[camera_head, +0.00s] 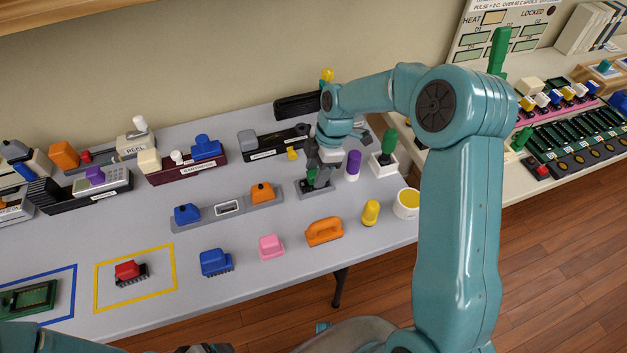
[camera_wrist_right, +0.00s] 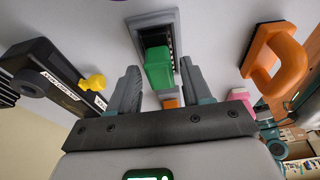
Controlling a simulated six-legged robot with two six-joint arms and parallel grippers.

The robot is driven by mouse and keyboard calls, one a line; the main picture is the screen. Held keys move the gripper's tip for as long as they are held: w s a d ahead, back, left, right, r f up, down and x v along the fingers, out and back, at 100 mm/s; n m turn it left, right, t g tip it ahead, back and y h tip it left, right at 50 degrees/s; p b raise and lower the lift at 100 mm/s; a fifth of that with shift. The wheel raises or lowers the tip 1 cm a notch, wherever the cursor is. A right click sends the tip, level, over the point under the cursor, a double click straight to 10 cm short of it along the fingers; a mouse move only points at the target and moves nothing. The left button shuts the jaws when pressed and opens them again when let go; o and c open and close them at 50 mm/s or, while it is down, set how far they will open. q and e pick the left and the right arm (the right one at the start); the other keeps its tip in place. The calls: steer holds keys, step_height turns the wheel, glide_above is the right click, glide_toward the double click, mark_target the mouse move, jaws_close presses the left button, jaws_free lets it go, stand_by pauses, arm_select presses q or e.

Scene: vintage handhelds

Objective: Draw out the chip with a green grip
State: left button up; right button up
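The chip with a green grip (camera_wrist_right: 158,70) stands in a grey framed socket (camera_wrist_right: 172,17) in the right wrist view. My right gripper (camera_wrist_right: 160,82) is open, with one finger on each side of the green grip and gaps showing between. In the head view the green grip (camera_head: 311,178) is mostly hidden by my right gripper (camera_head: 322,180), which points down over the grey socket base (camera_head: 304,191). A dark part at the bottom edge of the head view may be my left gripper (camera_head: 205,348); its fingers are not clear.
A purple-topped cylinder (camera_head: 353,163) and a green handle on a white block (camera_head: 389,142) stand close right of the gripper. An orange handle (camera_head: 324,231), a yellow knob (camera_head: 370,212) and a white cup (camera_head: 406,203) are in front. A black cartridge device (camera_head: 275,143) lies behind left.

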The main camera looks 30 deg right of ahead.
jaws_close()
steer(key=shift+a+p+v, duration=0.25)
steer(key=shift+p+v, duration=0.4)
steer(key=shift+v, duration=0.35)
steer(key=shift+w+a+p+v, duration=0.1)
steer(key=shift+a+p+v, duration=0.15)
steer(key=shift+p+v, duration=0.7)
steer(key=shift+w+a+p+v, duration=0.15)
steer(key=shift+p+v, duration=0.4)
steer(key=shift+v, duration=0.85)
steer(key=shift+a+p+v, duration=0.3)
steer(key=shift+p+v, duration=0.45)
steer(key=shift+v, duration=0.4)
steer(key=shift+r, duration=0.15)
